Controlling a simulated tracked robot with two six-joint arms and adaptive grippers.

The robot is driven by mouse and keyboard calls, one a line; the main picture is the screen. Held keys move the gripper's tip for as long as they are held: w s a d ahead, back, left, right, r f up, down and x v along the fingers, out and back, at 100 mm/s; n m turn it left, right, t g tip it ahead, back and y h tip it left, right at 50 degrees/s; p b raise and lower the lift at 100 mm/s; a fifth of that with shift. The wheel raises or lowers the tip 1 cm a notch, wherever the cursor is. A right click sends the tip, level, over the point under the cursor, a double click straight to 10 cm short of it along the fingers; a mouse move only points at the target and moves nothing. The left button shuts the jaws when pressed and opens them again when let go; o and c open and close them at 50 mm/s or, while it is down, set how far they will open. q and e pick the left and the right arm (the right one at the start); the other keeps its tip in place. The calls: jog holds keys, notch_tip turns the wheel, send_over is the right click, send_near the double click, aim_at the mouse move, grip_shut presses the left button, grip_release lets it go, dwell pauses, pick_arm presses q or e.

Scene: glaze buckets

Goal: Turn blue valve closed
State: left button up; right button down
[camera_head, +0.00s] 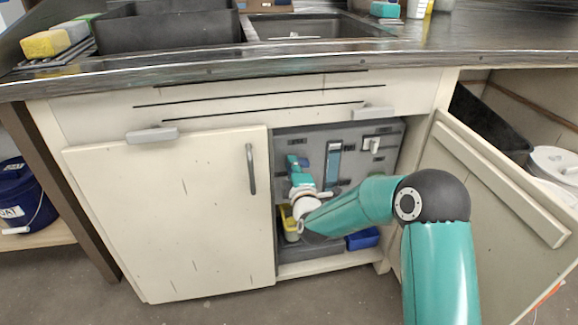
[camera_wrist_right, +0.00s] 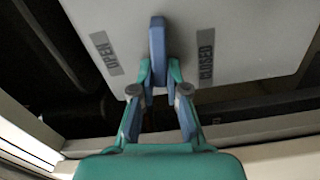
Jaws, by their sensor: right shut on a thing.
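The blue valve (camera_wrist_right: 157,40) is a blue lever handle on a grey panel in the right wrist view. An OPEN label lies to its left and a CLOSED label to its right; the lever points between them. My right gripper (camera_wrist_right: 160,72) is shut on the lower part of the lever. In the head view the right gripper (camera_head: 295,164) reaches into the open cabinet, and a bit of the blue valve (camera_head: 305,162) shows beside it. My left gripper is not in view.
The right cabinet door (camera_head: 480,200) stands open; the left door (camera_head: 175,215) is shut. On the back panel are a blue-green strip (camera_head: 333,165) and a switch (camera_head: 371,144). A yellow container (camera_head: 290,224) and a blue bin (camera_head: 362,240) sit low inside.

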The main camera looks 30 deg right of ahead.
jog(key=shift+a+f+n, duration=0.15)
jog(key=shift+n, duration=0.45)
jog(key=shift+a+f+n, duration=0.1)
jog(key=shift+a+n, duration=0.05)
jog(key=shift+n, duration=0.45)
jog(key=shift+f, duration=0.1)
jog(key=c, duration=1.3)
grip_release()
jog(key=shift+o, duration=0.6)
jog(key=shift+d, duration=0.15)
jog(key=v, duration=1.2)
